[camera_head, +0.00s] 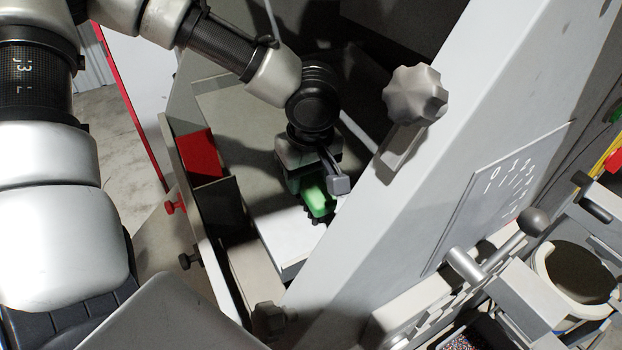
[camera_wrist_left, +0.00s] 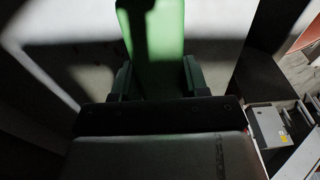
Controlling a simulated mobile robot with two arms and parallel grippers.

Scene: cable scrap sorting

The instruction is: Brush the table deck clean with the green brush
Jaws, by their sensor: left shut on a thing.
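The green brush (camera_head: 316,201) is held in my left gripper (camera_head: 312,184), which points down over the table deck (camera_head: 294,240). In the left wrist view the brush's green body (camera_wrist_left: 158,45) stands between the two fingers (camera_wrist_left: 158,78), which are shut on it. Dark bristles show at the brush's lower edge in the head view; I cannot tell whether they touch the deck. The deck shows as a pale, flat surface, partly in shadow. The arm and the machine's slanted panel hide much of it. My right gripper is not in view.
A large grey slanted panel (camera_head: 440,190) with a lobed knob (camera_head: 414,94) stands close on the right of the gripper. A red block (camera_head: 201,155) and a low wall lie to the left. A lever with a round knob (camera_head: 533,221) and a round container (camera_head: 577,277) are at the lower right.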

